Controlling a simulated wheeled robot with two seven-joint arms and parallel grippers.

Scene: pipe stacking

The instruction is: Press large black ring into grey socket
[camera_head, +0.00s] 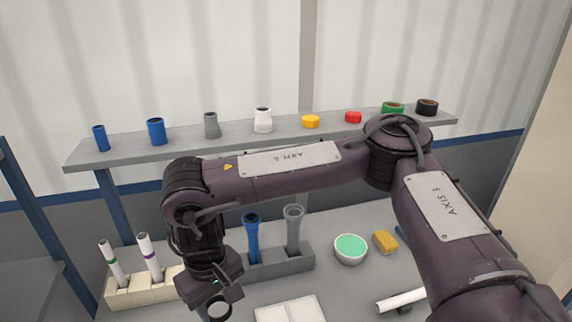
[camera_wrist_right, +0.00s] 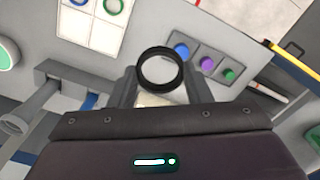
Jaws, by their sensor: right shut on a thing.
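My right gripper (camera_head: 217,294) is shut on a black ring (camera_wrist_right: 141,69) and holds it over the table at the front; the ring's open hole shows in the wrist view. The grey socket (camera_head: 293,213) has a flared open mouth and stands upright in a grey holder block, right of a blue socket (camera_head: 251,238) in the same block. The gripper is in front and to the left of it, apart from it. My left gripper is not in view.
A shelf (camera_head: 90,156) carries several coloured pipe pieces, including a black one (camera_head: 427,107). A cream rack (camera_head: 130,291) holds two white tubes. A green-filled bowl (camera_head: 350,248), yellow sponge (camera_head: 385,241) and white tile (camera_head: 290,311) lie nearby. My forearm spans the view.

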